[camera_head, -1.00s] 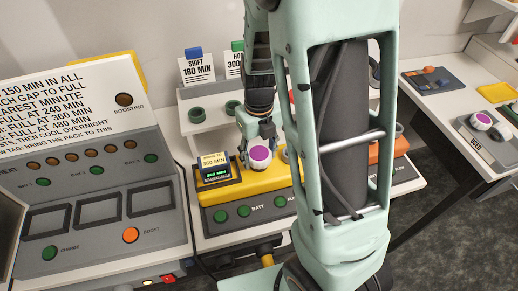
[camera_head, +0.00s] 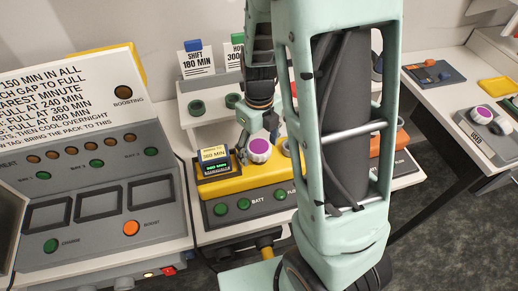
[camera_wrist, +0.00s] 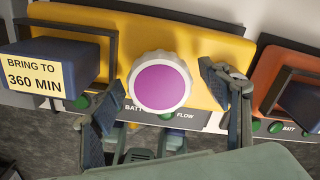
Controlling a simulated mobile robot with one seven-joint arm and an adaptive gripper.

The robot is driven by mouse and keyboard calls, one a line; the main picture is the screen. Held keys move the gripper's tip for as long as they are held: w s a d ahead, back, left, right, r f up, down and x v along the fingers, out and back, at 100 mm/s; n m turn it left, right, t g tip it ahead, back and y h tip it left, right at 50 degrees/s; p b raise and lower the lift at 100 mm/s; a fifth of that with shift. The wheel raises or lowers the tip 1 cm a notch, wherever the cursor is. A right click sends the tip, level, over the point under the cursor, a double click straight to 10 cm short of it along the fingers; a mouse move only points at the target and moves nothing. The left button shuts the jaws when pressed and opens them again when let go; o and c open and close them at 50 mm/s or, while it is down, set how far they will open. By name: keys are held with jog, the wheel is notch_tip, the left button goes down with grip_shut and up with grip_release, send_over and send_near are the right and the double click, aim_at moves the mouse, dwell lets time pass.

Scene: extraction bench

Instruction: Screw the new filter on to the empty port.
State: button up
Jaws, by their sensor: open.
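A filter with a white ribbed rim and purple top (camera_head: 259,147) sits upright on the yellow unit (camera_head: 225,186). It also shows in the wrist view (camera_wrist: 160,85), face on. My gripper (camera_head: 259,130) is open over the filter. In the wrist view its two fingers (camera_wrist: 166,104) stand apart on either side of the filter, with visible gaps. The port under the filter is hidden, so I cannot tell how it is seated. Another filter with a purple top (camera_head: 482,112) lies in the tray marked USED (camera_head: 465,127) at the right.
An orange unit (camera_wrist: 272,75) is to the right, partly behind my arm. A grey charging console (camera_head: 100,190) fills the left. A shelf with green rings (camera_head: 197,107) stands behind.

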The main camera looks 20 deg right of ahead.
jog(key=n+b, duration=0.1)
jog(key=n, duration=0.6)
jog(key=shift+f+n, duration=0.1)
jog(key=shift+n, duration=0.2)
jog(key=n+b, duration=0.1)
jog(key=n, duration=0.6)
jog(key=n+b, duration=0.1)
jog(key=n, duration=0.3)
jog(key=shift+n, duration=0.3)
jog(key=n, duration=0.5)
jog(key=shift+n+b, duration=0.3)
jog(key=shift+b, duration=0.05)
